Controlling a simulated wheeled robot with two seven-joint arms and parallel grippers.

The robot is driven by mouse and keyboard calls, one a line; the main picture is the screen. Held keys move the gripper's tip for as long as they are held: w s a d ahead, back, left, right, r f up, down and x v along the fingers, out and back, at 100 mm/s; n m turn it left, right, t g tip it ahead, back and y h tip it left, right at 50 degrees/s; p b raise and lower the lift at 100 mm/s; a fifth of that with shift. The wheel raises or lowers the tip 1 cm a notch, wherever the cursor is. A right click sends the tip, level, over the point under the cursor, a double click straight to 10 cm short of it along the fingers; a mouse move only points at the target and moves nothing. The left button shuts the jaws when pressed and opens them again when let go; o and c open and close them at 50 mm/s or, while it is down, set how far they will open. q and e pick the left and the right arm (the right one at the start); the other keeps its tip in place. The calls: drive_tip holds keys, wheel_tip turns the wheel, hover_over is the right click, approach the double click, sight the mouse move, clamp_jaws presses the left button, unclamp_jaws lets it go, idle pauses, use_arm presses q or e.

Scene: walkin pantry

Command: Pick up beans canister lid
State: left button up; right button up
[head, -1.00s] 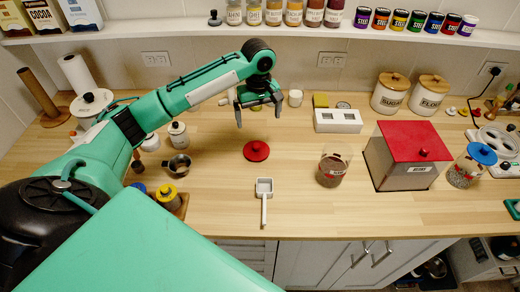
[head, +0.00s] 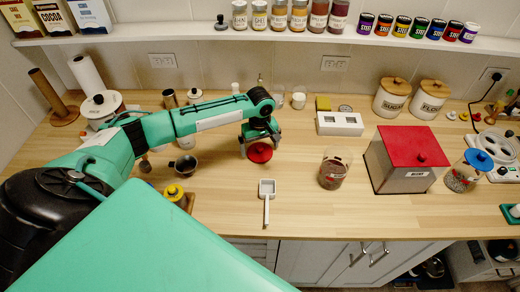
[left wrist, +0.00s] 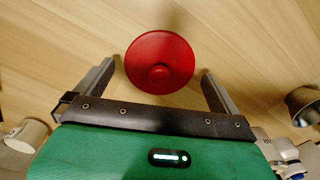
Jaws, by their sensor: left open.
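The red round lid (head: 259,153) with a small knob lies flat on the wooden counter. My left gripper (head: 261,146) is open right above the lid, pointing down, and hides its far part in the head view. In the left wrist view the lid (left wrist: 160,50) shows between and slightly beyond the two fingertips, with a gap on either side. A clear glass canister (head: 332,170) with dark contents and no lid stands to the right of it. My right gripper is not in view.
A red-topped box (head: 405,160) stands farther right. The counter between lid and clear canister is free.

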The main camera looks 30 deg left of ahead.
use_arm(q)
drive_tip(key=shift+f, duration=0.45)
drive_tip(key=shift+c, duration=0.2)
drive_tip(key=c, duration=0.8)
drive_tip(key=shift+r, duration=0.1)
drive_tip(key=shift+c, duration=0.2)
